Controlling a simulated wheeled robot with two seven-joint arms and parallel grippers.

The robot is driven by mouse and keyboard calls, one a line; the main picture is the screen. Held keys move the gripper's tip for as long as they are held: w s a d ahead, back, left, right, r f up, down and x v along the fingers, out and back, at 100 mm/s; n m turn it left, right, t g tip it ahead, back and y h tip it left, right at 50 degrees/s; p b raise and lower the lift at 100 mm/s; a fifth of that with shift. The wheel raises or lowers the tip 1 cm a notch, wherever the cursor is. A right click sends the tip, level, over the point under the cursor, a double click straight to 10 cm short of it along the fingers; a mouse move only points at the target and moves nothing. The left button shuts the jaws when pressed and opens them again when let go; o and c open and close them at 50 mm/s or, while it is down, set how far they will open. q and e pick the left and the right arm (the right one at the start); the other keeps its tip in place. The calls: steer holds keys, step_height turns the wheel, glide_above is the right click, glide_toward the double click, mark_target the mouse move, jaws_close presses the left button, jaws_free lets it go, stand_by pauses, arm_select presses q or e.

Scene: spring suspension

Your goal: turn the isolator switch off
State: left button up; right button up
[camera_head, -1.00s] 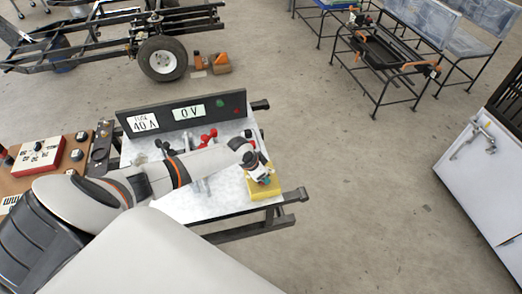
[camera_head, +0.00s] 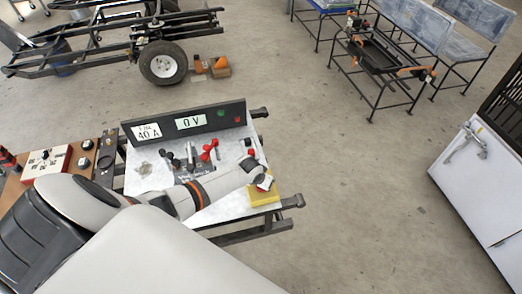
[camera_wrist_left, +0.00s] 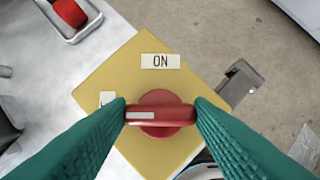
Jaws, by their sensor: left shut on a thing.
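The isolator switch is a yellow box (camera_wrist_left: 110,75) with a red rotary knob (camera_wrist_left: 160,112). A second white label (camera_wrist_left: 107,98) at the left is partly hidden by a green finger. The knob's bar lies crosswise, its white mark on the left half, towards that second label. My left gripper (camera_wrist_left: 160,113) is shut on the bar, one finger at each end. In the head view the yellow box (camera_head: 262,198) is at the table's right corner, partly covered by my left gripper (camera_head: 266,183). My right gripper is not seen.
The white-topped table (camera_head: 150,180) carries several red and black parts. A dark panel (camera_head: 215,118) at its back reads "40 A" and "0 V". A brown board with dials (camera_head: 50,158) stands left. A white cabinet (camera_head: 480,190) stands right, with open floor between.

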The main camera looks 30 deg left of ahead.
arm_select(q)
steer(key=shift+w+r, duration=0.1)
steer(key=o, duration=1)
steer(key=shift+s+r, duration=0.25)
steer(key=shift+r, duration=0.2)
steer(key=v, duration=1.1)
